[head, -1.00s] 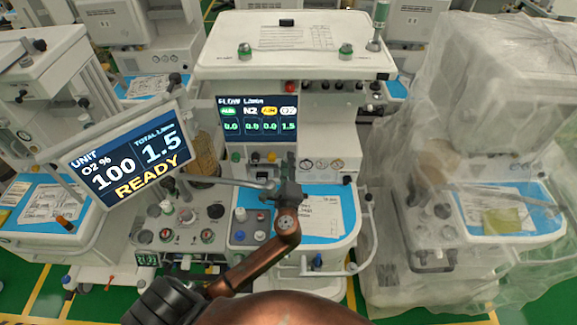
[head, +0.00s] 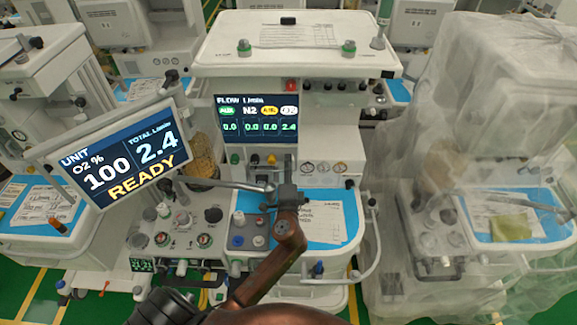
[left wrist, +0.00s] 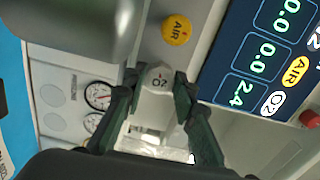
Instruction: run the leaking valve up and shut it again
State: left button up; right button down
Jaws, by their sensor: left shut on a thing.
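A white knob marked O2 (left wrist: 158,92) sits on the machine's front panel. My left gripper (left wrist: 158,84) is shut on it, one finger on each side. In the head view the same gripper (head: 289,168) reaches the panel below the flow screen, and hides the knob. The flow screen (head: 258,118) reads 2.4 under O2 and 0.0 in the other columns. The tilted unit screen (head: 122,155) reads O2 100 %, total 2.4, READY. My right gripper is not in view.
A yellow AIR knob (left wrist: 177,29) is beside the held knob. Round gauges (left wrist: 98,95) are on the other side. A jointed support arm (head: 225,185) crosses close to my left gripper. A plastic-covered machine (head: 480,140) stands to the right.

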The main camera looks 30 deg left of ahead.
pick_arm(q)
jog(key=shift+f, duration=0.15)
jog(key=o, duration=0.9)
jog(key=v, duration=1.2)
